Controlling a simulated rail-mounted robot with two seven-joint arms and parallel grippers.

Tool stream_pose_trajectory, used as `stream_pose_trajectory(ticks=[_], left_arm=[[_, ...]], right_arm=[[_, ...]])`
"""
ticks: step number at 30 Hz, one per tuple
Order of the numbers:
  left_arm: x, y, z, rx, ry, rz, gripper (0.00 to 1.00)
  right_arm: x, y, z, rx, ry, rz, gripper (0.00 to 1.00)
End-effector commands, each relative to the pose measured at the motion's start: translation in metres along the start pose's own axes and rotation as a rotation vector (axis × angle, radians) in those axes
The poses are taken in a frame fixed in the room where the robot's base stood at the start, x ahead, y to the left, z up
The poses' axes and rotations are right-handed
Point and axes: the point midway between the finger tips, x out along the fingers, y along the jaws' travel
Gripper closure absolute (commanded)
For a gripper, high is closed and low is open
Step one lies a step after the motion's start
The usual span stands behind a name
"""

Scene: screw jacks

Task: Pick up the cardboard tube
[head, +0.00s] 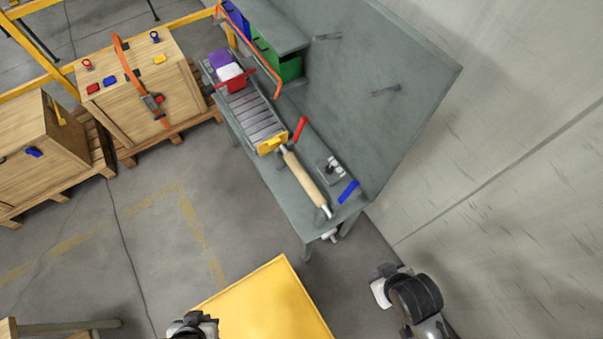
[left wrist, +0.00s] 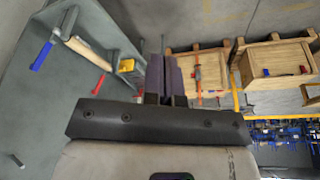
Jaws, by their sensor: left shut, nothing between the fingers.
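The tan cardboard tube (head: 304,178) lies lengthwise on the front part of the grey workbench (head: 268,172), with a metal piece showing at each end. The tube also shows in the left wrist view (left wrist: 88,53), at upper left. My left gripper (head: 193,325) is at the bottom edge of the head view, well apart from the tube and only partly seen. In the left wrist view its dark fingers (left wrist: 163,70) are together with nothing between them. A part of my right arm shows at lower right in the head view, but its gripper cannot be made out.
Beside the tube are a red handle (head: 300,129), a blue handle (head: 348,191) and a small grey block (head: 330,168). A yellow piece (head: 272,144) and a slatted roller bed (head: 252,117) lie beyond. A back panel (head: 375,70) rises behind. Wooden crates (head: 140,85) stand left; floor between is clear.

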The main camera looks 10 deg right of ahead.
Motion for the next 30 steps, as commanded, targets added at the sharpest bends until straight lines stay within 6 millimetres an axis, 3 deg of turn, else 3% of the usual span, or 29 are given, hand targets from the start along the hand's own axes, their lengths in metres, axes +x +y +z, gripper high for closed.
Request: stream_pose_trajectory(ticks=[6,30], left_arm=[[-0.0001,-0.0003,0.0,0.001,0.0,-0.001,0.98],[-0.0002,-0.0032,0.0006,0.011,-0.001,-0.008,0.21]], right_arm=[[0.0,0.0,0.0001,0.0,0.0,0.0,1.0],[0.0,0.0002,0.0,0.0,0.0,0.0,1.0]])
